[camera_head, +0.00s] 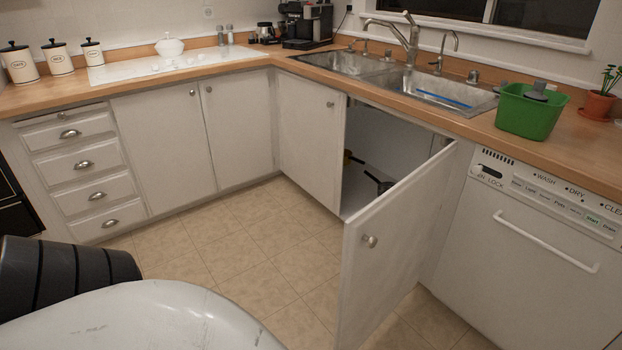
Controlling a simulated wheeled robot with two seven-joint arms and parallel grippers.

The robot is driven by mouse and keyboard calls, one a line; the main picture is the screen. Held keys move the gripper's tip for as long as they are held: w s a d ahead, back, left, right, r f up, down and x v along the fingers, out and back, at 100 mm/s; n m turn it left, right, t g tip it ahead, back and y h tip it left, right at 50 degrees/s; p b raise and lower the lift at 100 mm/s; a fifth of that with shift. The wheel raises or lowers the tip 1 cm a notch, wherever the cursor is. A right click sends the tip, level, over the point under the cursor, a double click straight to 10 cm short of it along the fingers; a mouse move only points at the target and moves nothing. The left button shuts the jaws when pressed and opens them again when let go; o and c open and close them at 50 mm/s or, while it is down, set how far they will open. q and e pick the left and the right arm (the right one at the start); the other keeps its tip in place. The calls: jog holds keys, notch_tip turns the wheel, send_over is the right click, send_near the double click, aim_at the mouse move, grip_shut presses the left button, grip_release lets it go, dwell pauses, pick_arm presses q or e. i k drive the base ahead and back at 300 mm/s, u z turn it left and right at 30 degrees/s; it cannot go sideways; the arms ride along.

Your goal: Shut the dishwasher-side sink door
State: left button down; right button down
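The dishwasher-side sink door (388,262) is a white cabinet panel that stands wide open, swung out into the room. Its hinge edge is on the right, beside the dishwasher (540,250). Its round metal knob (369,241) faces left on the visible face. The other sink door (308,138), to the left, is shut. Neither of my grippers shows in this view.
The wood counter (340,70) runs above the cabinets, with a double sink (430,88) and a green tub (530,112). Tiled floor (240,235) is clear left of the open door. A drawer stack (75,170) stands at the left.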

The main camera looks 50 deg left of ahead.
aim_at(385, 244)
jog(key=u, duration=1)
jog(key=i, duration=1)
jog(key=k, duration=0.5)
jog(key=u, duration=0.55)
jog(key=i, duration=0.25)
jog(key=u, duration=0.2)
